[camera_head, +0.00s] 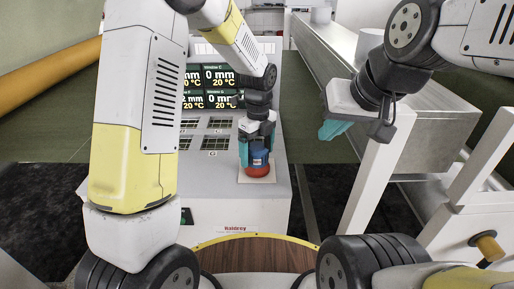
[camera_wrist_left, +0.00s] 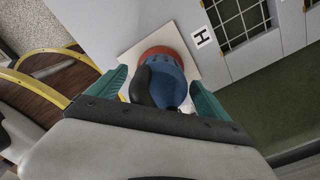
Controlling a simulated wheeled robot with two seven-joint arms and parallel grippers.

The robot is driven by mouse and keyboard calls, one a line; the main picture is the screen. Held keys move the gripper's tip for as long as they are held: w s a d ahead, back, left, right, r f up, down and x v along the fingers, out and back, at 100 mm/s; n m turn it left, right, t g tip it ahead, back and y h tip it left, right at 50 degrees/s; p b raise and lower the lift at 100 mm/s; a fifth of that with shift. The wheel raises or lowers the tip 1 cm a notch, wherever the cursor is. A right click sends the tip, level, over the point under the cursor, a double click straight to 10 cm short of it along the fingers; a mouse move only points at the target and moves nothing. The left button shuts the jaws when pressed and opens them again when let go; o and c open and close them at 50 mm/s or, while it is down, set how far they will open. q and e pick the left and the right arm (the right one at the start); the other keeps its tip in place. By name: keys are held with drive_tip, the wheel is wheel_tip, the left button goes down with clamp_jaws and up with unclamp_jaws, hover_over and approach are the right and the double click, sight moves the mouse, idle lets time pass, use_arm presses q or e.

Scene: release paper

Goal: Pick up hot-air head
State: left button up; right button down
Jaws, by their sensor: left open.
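The hot-air head (camera_head: 258,169), blue with a red base, stands on a pale square on top of the white machine. In the left wrist view the hot-air head (camera_wrist_left: 168,83) shows its blue body, a dark part on its left and the red rim behind. My left gripper (camera_head: 257,154) is above it and open, with one teal finger on each side. In the left wrist view the left gripper (camera_wrist_left: 160,78) has visible space between the fingers and the head. My right gripper (camera_head: 337,128) is up at the right, away from the head; its finger gap is not clear.
The white machine (camera_head: 225,214) has dark grid panels and temperature displays (camera_head: 207,88) behind the head. A grey metal conveyor-like frame (camera_head: 345,75) runs along the right. A round wooden surface with a yellow rim (camera_head: 243,256) is in front. An orange pipe (camera_head: 50,75) lies far left.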

use_arm(q)
clamp_jaws()
drive_tip(key=shift+r, duration=0.15)
